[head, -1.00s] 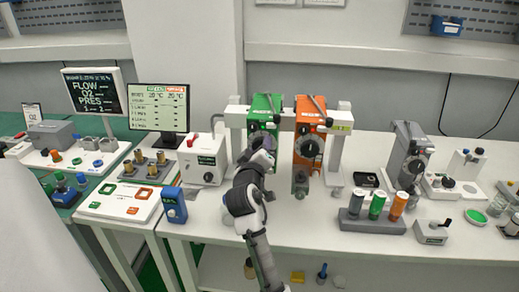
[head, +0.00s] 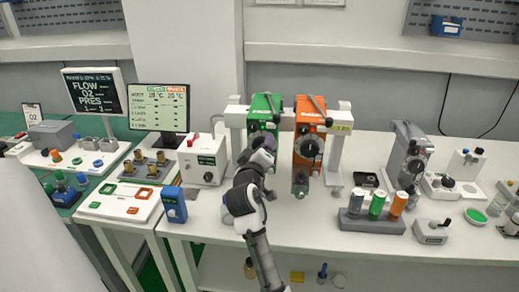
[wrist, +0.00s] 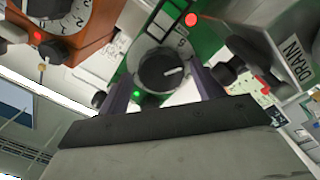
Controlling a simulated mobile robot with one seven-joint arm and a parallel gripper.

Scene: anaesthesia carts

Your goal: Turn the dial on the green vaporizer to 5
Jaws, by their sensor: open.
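The green vaporizer (head: 264,104) hangs on the white frame, left of the orange vaporizer (head: 310,118). My arm covers its lower front in the head view. In the wrist view, the green vaporizer (wrist: 208,24) shows its black dial (wrist: 158,70) on a white numbered ring, with a pale pointer mark toward the right. Its exact setting is too small to read. My gripper (wrist: 162,76) is open, with one finger on each side of the dial. I cannot tell whether the fingers touch it. In the head view, my gripper (head: 260,150) is in front of the vaporizer.
A grey vaporizer (head: 407,150) and a rack of coloured cylinders (head: 372,224) stand to the right.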

